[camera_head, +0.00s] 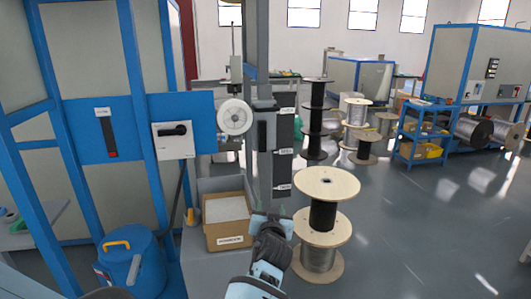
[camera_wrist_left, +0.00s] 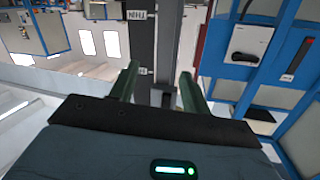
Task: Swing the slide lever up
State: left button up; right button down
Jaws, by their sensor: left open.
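My left gripper (camera_head: 272,212) is low in front of the grey post, below the dark labelled panel (camera_head: 284,150). In the left wrist view its two green fingers (camera_wrist_left: 159,75) stand apart with an open gap. The panel (camera_wrist_left: 139,42) shows beyond them, and nothing is seen gripped. I cannot make out for certain which part is the slide lever. A black slot with a red end (camera_head: 108,138) is on the blue machine panel. A white box with a black handle (camera_head: 173,130) lies right of it, the handle about level. My right gripper is out of view.
A cardboard box (camera_head: 226,234) sits left of my gripper. Cable spools (camera_head: 325,186) stand close on its right. A blue drum (camera_head: 130,262) is at the lower left. A white reel (camera_head: 234,117) is beside the post.

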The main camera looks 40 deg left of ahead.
pick_arm(q)
jog(key=w+a+r+n+y, duration=0.1)
jog(key=w+r+n+y, duration=0.1)
jog(key=r, duration=0.5)
jog(key=w+a+r+n+g+y, duration=0.1)
jog(key=w+a+r+n, duration=0.1)
jog(key=r, duration=0.6)
jog(key=shift+a+n+g+y, duration=0.15)
jog(key=shift+n+g+y, duration=0.15)
jog(key=shift+y, duration=0.1)
jog(key=shift+w, duration=0.15)
